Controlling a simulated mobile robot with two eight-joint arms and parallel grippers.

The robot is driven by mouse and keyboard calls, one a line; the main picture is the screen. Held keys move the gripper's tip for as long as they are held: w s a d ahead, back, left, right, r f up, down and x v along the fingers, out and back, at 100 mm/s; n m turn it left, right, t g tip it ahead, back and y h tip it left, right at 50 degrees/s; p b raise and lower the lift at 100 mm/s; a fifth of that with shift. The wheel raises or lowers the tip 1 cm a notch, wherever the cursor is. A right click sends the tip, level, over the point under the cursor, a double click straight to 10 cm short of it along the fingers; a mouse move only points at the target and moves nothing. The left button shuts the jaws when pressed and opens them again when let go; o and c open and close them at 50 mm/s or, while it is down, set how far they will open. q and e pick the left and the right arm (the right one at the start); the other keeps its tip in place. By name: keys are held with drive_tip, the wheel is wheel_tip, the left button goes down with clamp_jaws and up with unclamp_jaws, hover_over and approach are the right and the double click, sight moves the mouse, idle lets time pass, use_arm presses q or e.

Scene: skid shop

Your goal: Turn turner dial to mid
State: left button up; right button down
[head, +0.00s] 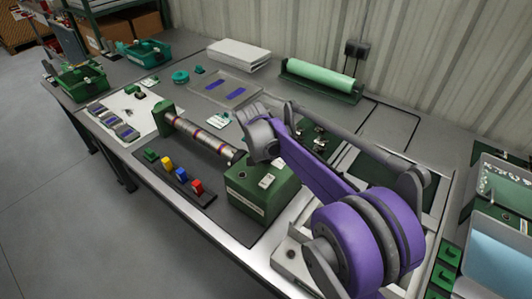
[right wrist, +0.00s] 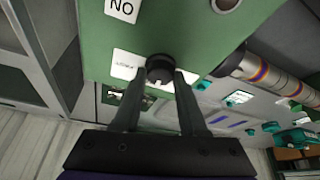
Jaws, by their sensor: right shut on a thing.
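The turner is a green box (head: 258,196) at the table's near side, with a banded spindle (head: 200,137) running left from it. In the right wrist view its green face (right wrist: 200,35) carries a black dial (right wrist: 160,66) with a small white mark. A white label, too small to read surely, sits beside the dial. My right gripper (right wrist: 160,78) is shut on the dial, one finger on each side. In the head view my purple right arm reaches over to the box and the dial is hidden. My left gripper is in neither view.
Colored blocks (head: 181,175) stand in a dark strip before the spindle. A light green roller (head: 320,78) lies at the back wall. Green bins (head: 82,78) stand at the far left. A white box (head: 238,54) is at the back. Open floor lies left of the table.

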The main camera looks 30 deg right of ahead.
drive_tip(key=shift+a+m+g, duration=0.1)
drive_tip(key=shift+m+g, duration=0.2)
drive_tip(key=shift+m, duration=0.5)
drive_tip(key=shift+c, duration=2.2)
unclamp_jaws()
drive_tip(key=shift+r, duration=0.1)
drive_tip(key=v, duration=1)
drive_tip(key=shift+a+r+p, duration=0.2)
drive_tip(key=shift+r+p, duration=0.05)
drive_tip(key=shift+p, duration=0.15)
